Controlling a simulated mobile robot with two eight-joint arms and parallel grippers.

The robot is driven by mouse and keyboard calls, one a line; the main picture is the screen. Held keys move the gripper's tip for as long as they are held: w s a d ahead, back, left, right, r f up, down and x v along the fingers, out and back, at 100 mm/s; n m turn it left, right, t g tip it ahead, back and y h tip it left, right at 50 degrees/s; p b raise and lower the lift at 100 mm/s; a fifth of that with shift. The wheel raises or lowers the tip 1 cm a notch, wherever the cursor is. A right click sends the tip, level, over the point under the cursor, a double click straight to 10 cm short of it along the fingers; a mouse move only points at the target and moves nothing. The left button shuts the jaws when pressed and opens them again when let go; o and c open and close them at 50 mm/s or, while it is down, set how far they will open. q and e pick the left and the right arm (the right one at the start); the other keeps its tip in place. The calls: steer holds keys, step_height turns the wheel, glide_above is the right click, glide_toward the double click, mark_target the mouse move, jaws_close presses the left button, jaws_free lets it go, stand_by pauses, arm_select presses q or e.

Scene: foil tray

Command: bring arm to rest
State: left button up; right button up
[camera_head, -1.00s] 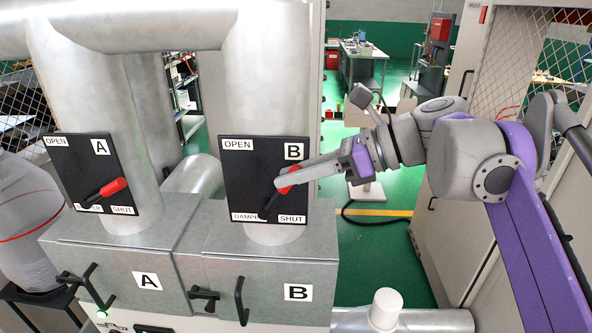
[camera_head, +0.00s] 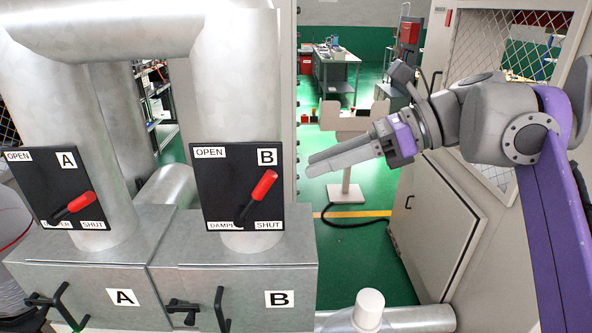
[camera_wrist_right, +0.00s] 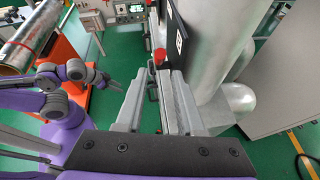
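My right gripper (camera_head: 312,165) is in free space to the right of damper panel B (camera_head: 215,180), apart from it and empty. In the right wrist view its two fingers (camera_wrist_right: 152,100) have a gap between them. The B lever's red handle (camera_head: 264,185) points up and right, above the SHUT label. The A lever's red handle (camera_head: 81,202) slants up and right at a lower angle on panel A (camera_head: 40,180). A red knob (camera_wrist_right: 160,57) shows beyond the fingers in the wrist view. My left gripper (camera_wrist_right: 112,84) is small at the left there; its opening is unclear.
Metal ducts and damper boxes A (camera_head: 85,280) and B (camera_head: 235,290) fill the left. A white-capped pipe (camera_head: 369,308) stands low in front. A grey cabinet (camera_head: 440,225) stands at the right, behind my arm. Green floor (camera_head: 350,250) lies open between.

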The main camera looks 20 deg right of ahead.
steer(key=shift+s+d+r, duration=0.25)
steer(key=shift+d+r, duration=0.05)
steer(key=shift+d, duration=0.3)
steer(key=shift+f, duration=0.1)
steer(key=s+f+n+h, duration=0.3)
steer(key=f+n, duration=0.5)
steer(key=f, duration=0.6)
steer(key=s+a+f+n+h, duration=0.1)
steer(key=s+f+n+h, duration=0.2)
steer(key=f, duration=1.2)
steer(key=s+f+n+t+h, duration=0.1)
steer(key=s+f+n+h, duration=0.2)
steer(key=f+n, duration=0.9)
step_height(320, 180, down, 3)
steer(key=h, duration=0.3)
steer(key=shift+s+a+r+n, duration=0.15)
steer(key=shift+s+n, duration=0.15)
steer(key=shift+n, duration=0.1)
